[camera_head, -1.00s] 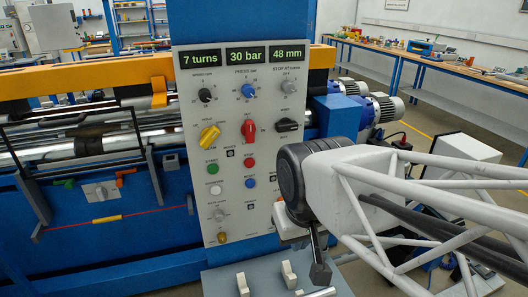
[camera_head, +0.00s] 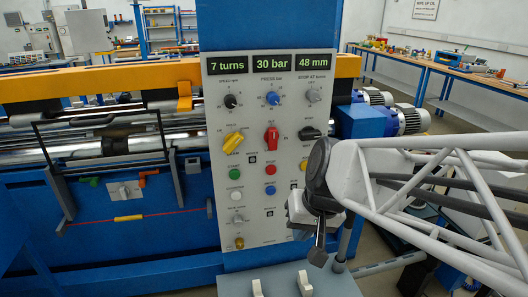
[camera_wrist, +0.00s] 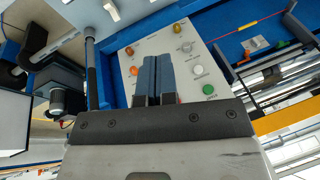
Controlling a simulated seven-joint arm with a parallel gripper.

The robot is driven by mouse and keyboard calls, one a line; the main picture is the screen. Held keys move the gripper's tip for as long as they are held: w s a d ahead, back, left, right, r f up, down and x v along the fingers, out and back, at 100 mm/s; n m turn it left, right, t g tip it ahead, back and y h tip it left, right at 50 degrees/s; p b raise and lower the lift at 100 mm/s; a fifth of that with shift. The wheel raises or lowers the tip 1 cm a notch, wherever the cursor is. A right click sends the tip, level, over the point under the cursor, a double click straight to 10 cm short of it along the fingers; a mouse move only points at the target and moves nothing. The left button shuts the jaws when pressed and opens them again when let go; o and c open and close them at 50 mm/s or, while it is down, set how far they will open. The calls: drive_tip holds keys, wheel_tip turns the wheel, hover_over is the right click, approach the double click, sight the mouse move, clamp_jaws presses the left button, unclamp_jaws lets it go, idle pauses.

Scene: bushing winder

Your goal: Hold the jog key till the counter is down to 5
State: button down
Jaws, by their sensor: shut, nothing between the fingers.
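The counter (camera_head: 234,67) at the top left of the grey control panel (camera_head: 253,115) reads 7 turns. The panel carries a green button (camera_head: 234,174), a red button (camera_head: 270,170), a white button (camera_head: 236,194) and a blue button (camera_head: 270,190). Their small labels are too blurred to tell which is the jog key. My gripper (camera_wrist: 163,60) is shut and empty, its fingers pointing at the panel in the wrist view. The white button (camera_wrist: 196,69) lies right of the fingers and an orange button (camera_wrist: 133,70) left. Whether the fingertips touch anything cannot be told.
Two other displays read 30 bar (camera_head: 271,64) and 48 mm (camera_head: 314,62). A yellow knob (camera_head: 233,143), a red switch (camera_head: 271,138) and a black knob (camera_head: 310,133) stand out from the panel. A grey ledge with two white levers (camera_head: 305,284) lies below.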

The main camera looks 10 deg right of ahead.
sight(306, 166)
drive_tip(key=w+d+f+m+t, duration=0.3)
drive_tip(key=w+d, duration=0.4)
drive_tip(key=w, duration=0.3)
drive_tip(key=w+d+f+m+t+y, duration=0.1)
drive_tip(key=w+d+f+m, duration=0.3)
drive_tip(key=w, duration=0.7)
drive_tip(key=d+m+t, duration=0.1)
drive_tip(key=d+m, duration=0.1)
drive_tip(key=d, duration=0.1)
drive_tip(key=shift+f+t, duration=0.4)
drive_tip(key=shift+w, duration=0.2)
drive_tip(key=shift+w, duration=4.2)
